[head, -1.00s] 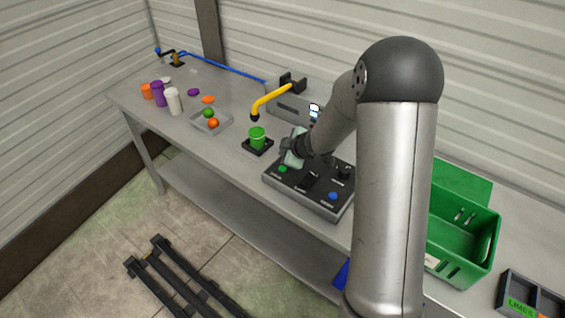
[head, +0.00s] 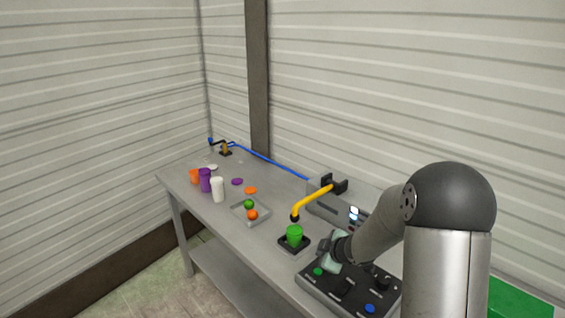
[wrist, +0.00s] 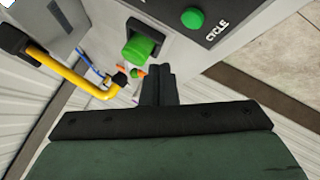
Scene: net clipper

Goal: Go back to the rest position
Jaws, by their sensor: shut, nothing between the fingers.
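My gripper (head: 322,250) is over the near left part of the black control panel (head: 335,293), close to its green button (head: 318,271). In the wrist view my gripper's fingers (wrist: 158,85) are together with nothing between them. The green button also shows in the wrist view (wrist: 192,17), beside the word CYCLE. Whether the fingers touch the panel cannot be told.
The yellow pipe (head: 315,200) arches from the grey machine (head: 325,208) beside my gripper. A grey tray (head: 240,217) holds a green and an orange ball. Orange, purple and white cups (head: 217,190) stand at the far left. A green crate (head: 520,300) is at lower right.

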